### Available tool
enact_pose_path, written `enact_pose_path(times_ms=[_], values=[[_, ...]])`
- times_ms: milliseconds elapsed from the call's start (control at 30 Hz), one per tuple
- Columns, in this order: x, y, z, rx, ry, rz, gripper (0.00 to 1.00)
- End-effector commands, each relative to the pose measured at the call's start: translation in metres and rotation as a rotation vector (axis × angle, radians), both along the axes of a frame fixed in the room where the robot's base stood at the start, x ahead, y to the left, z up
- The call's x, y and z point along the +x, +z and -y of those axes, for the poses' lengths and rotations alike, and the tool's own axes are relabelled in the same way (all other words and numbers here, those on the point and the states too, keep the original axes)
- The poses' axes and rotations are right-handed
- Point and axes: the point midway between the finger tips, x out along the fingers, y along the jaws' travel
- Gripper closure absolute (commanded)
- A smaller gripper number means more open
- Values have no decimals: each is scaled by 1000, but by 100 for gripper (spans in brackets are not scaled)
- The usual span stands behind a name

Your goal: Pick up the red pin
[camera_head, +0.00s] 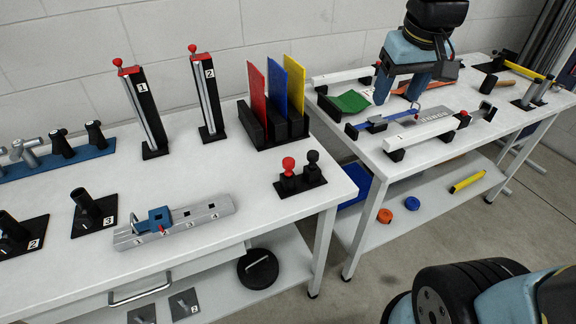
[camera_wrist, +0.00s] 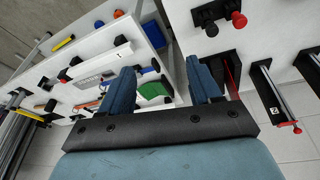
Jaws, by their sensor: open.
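A small red piece (camera_head: 164,232), perhaps the red pin, shows at the front of the grey numbered rail (camera_head: 205,214) on the left table, beside a blue block (camera_head: 159,218) with a metal loop. It is too small to make out its shape. A red-knobbed peg (camera_head: 289,166) stands beside a black one on a black base near that table's right edge; it also shows in the wrist view (camera_wrist: 239,20). My gripper (camera_wrist: 160,90) is open and empty, its two blue fingers apart. In the head view it hangs over the right table, away from both red pieces.
Red, blue and yellow plates (camera_head: 284,88) stand in a black rack. Two tall red-knobbed sliders (camera_head: 144,108) stand at the back left. The right table carries a green piece (camera_head: 350,102) and white rails (camera_head: 437,133). Bare tabletop lies around the grey rail.

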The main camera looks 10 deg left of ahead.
Motion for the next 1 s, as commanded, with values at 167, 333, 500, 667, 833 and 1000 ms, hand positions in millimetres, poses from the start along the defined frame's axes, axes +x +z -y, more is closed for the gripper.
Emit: enact_pose_path(times_ms=[167, 333, 500, 667, 833, 1000], values=[[23, -20, -59, -34, 140, -87, 37], [34, -44, -118, -64, 269, -163, 37], [35, -67, -168, -87, 374, -225, 37], [32, -82, -196, -98, 431, -259, 37], [31, -92, -206, -103, 451, -272, 37], [30, -118, -205, -104, 452, -274, 37]])
